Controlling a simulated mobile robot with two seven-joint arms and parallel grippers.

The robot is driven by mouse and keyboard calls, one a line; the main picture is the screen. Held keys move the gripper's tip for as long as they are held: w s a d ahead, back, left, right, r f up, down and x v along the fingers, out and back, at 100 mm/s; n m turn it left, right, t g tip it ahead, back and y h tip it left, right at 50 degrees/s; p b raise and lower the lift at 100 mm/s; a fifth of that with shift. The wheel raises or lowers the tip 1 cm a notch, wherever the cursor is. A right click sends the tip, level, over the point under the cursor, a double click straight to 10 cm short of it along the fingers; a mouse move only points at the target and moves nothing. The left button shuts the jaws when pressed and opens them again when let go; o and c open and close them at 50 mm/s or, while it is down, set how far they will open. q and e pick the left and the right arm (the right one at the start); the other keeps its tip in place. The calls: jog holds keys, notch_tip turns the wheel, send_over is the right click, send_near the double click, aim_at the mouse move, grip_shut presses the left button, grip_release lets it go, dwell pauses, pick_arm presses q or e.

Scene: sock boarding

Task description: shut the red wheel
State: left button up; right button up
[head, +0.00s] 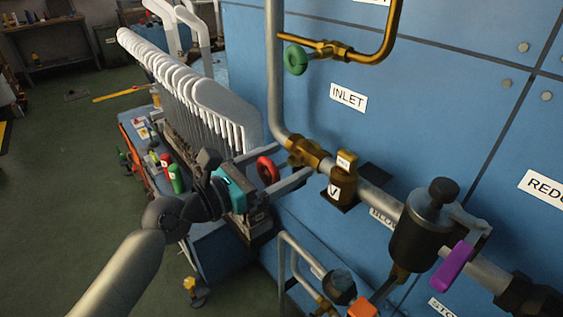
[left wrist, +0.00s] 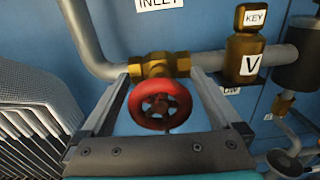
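The red wheel (head: 268,170) is a small handwheel on the brass valve (head: 305,153) of the grey pipe below the INLET label. In the left wrist view the red wheel (left wrist: 160,106) faces the camera, with the brass valve (left wrist: 160,66) behind it. My left gripper (head: 298,160) is open, its two long grey fingers reaching toward the wall. In the left wrist view the fingers of my left gripper (left wrist: 160,74) lie on either side of the wheel, with a visible gap at each side. My right gripper is not in view.
A green wheel (head: 296,60) is on the upper brass pipe. Right of the red wheel stand a brass KEY/V fitting (head: 343,185), a dark cylinder (head: 420,232) and a purple lever (head: 453,264). A rack of white sock boards (head: 228,108) stands close to the left.

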pick_arm(q)
jog(key=c, duration=1.2)
jog(key=shift+m, duration=0.3)
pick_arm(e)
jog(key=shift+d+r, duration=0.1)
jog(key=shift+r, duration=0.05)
pick_arm(q)
jog(key=shift+m+p, duration=0.5)
jog(key=shift+m, duration=0.5)
jog(key=m, duration=0.3)
jog(key=shift+s+d, duration=0.1)
jog(key=shift+f+m, duration=0.1)
jog(key=shift+m, duration=0.5)
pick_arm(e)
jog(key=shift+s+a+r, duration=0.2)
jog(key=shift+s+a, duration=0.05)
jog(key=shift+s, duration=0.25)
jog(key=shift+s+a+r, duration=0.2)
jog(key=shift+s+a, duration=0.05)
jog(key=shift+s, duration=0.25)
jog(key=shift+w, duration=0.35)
pick_arm(q)
jog(key=o, duration=1.3)
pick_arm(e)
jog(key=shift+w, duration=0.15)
